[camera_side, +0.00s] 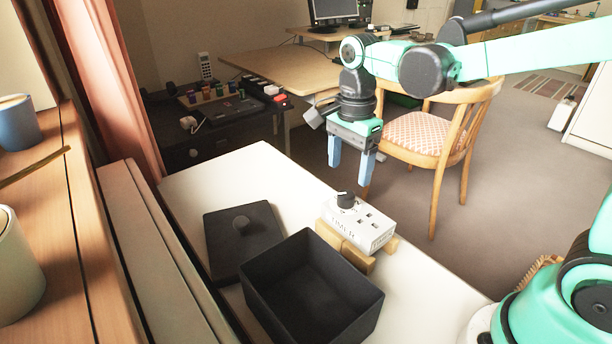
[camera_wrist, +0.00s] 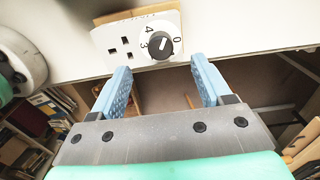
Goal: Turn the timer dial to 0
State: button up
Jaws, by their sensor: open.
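The timer (camera_side: 372,230) is a white box with sockets, lying on wooden blocks on the white table. Its black round dial (camera_side: 346,199) stands up from the top face. In the wrist view the timer (camera_wrist: 117,42) fills the upper middle. Its dial (camera_wrist: 159,46) has a pale mark, with 0 to its right and 4 and 3 to its left; which number the mark points to is too small to tell surely. My gripper (camera_side: 350,172) is open and empty, pointing down, above and apart from the dial. Its blue fingers (camera_wrist: 160,78) show below the dial in the wrist view.
A black open box (camera_side: 270,318) stands in front of the timer. Its black knobbed lid (camera_side: 221,250) lies to the left on the white table (camera_side: 262,168). A wooden chair (camera_side: 430,125) stands behind my gripper. Table space behind the lid is clear.

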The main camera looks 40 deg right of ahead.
aim_at(346, 193)
jog(key=shift+w+f+m, duration=0.15)
jog(key=shift+f+m, duration=0.15)
jog(key=shift+f, duration=2.6)
grip_shut()
